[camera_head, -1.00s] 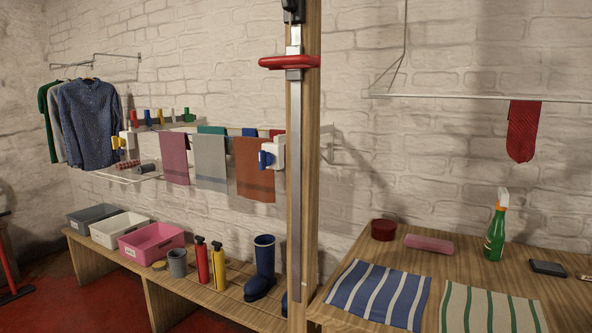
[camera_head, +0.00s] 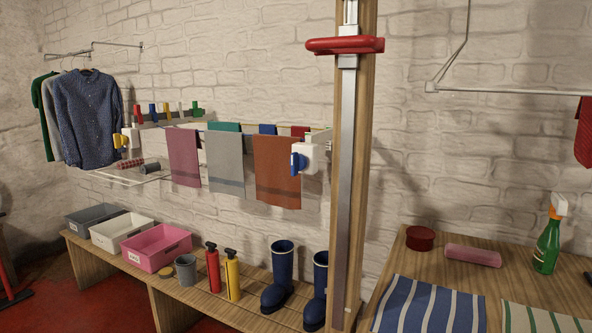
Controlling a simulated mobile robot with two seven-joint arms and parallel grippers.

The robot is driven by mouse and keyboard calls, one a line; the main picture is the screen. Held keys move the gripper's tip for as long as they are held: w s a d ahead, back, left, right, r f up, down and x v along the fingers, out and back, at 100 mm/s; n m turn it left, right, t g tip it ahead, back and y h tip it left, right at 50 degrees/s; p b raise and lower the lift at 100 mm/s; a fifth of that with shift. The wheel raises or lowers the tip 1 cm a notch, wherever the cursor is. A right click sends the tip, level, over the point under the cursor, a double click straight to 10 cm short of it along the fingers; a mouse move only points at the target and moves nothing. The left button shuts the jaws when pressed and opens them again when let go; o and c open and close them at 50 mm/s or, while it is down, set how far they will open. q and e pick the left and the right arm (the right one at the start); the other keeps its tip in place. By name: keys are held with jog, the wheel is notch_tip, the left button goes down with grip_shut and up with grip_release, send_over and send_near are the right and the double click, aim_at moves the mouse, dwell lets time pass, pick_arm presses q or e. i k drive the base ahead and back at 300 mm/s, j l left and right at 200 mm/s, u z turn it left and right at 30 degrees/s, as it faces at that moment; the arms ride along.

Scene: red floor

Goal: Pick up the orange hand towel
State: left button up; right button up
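The orange hand towel (camera_head: 277,170) hangs over a rail at the middle of the view, at the right end of a row of towels. A grey towel (camera_head: 226,160) and a pink towel (camera_head: 184,156) hang to its left. A white block with a blue clip (camera_head: 298,162) overlaps its right edge. Behind the row, the tops of a green, a blue and a red cloth show. Neither of my grippers is in view.
A wooden post (camera_head: 357,220) with a red handle (camera_head: 345,45) stands right of the towels. A low bench (camera_head: 172,285) below holds bins, bottles and blue boots (camera_head: 280,277). A table (camera_head: 520,278) with striped cloths stands at right. Shirts (camera_head: 88,120) hang at left.

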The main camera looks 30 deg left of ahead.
aim_at(276, 186)
jog(key=i+j+z, duration=0.25)
jog(key=j, duration=0.65)
jog(key=j+z, duration=0.3)
jog(key=j, duration=0.6)
jog(key=j+z, duration=0.1)
jog(key=j, duration=1.8)
